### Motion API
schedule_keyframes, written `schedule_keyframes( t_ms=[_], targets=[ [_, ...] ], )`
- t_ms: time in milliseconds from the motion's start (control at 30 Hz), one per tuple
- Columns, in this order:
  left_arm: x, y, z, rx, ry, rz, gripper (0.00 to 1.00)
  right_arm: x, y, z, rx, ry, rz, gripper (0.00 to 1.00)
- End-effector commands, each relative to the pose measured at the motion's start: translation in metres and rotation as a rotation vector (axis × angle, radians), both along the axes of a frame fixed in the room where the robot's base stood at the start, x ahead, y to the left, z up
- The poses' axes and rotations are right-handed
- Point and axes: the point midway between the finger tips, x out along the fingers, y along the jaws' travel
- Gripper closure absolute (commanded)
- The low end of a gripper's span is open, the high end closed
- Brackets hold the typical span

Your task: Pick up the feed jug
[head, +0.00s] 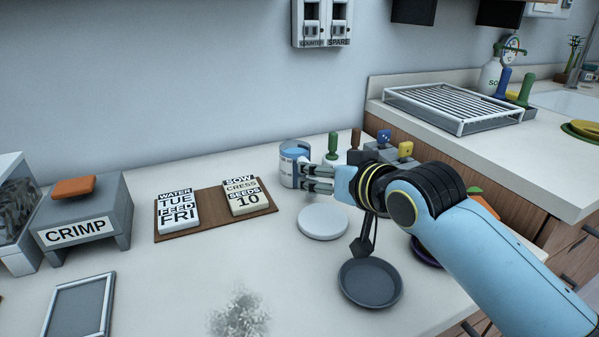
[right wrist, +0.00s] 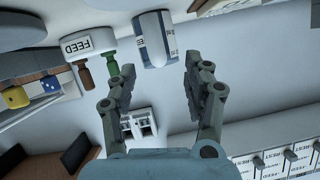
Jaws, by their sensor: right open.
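A blue-and-white jug (head: 289,170), which I take as the feed jug, stands upright on the counter by the wall, with a blue top. In the right wrist view the jug (right wrist: 153,40) appears upside down, just beyond and between the fingertips. Its small lettering is unreadable. My right gripper (head: 318,179) is open in front of the jug, and it also shows in the right wrist view (right wrist: 159,68). It holds nothing. In the head view its fingers overlap the jug's right side; I cannot tell whether they touch. My left gripper is out of view.
A white FEED-labelled holder (right wrist: 88,43) with green and brown handles stands close beside the jug. A white disc (head: 322,222) and a dark dish (head: 370,283) lie in front. A brown board (head: 208,222) with cards and a grey CRIMP stand (head: 113,205) are left.

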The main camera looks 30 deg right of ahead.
Motion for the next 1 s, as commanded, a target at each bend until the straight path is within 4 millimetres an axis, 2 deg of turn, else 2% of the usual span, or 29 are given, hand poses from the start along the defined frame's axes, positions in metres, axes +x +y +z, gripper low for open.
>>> schedule_keyframes(
  t_ms=[167,467,767,1000],
  targets=[
    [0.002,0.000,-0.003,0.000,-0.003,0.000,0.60,0.014,0.000,-0.005,0.000,-0.001,0.000,0.49],
    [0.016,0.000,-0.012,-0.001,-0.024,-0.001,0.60,0.055,-0.003,-0.018,0.000,-0.001,0.000,0.49],
    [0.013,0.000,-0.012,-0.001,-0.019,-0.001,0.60,0.060,-0.003,-0.019,0.000,0.000,0.000,0.49],
    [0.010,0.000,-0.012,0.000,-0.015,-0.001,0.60,0.060,-0.003,-0.019,-0.001,0.000,0.000,0.80]
  ],
)
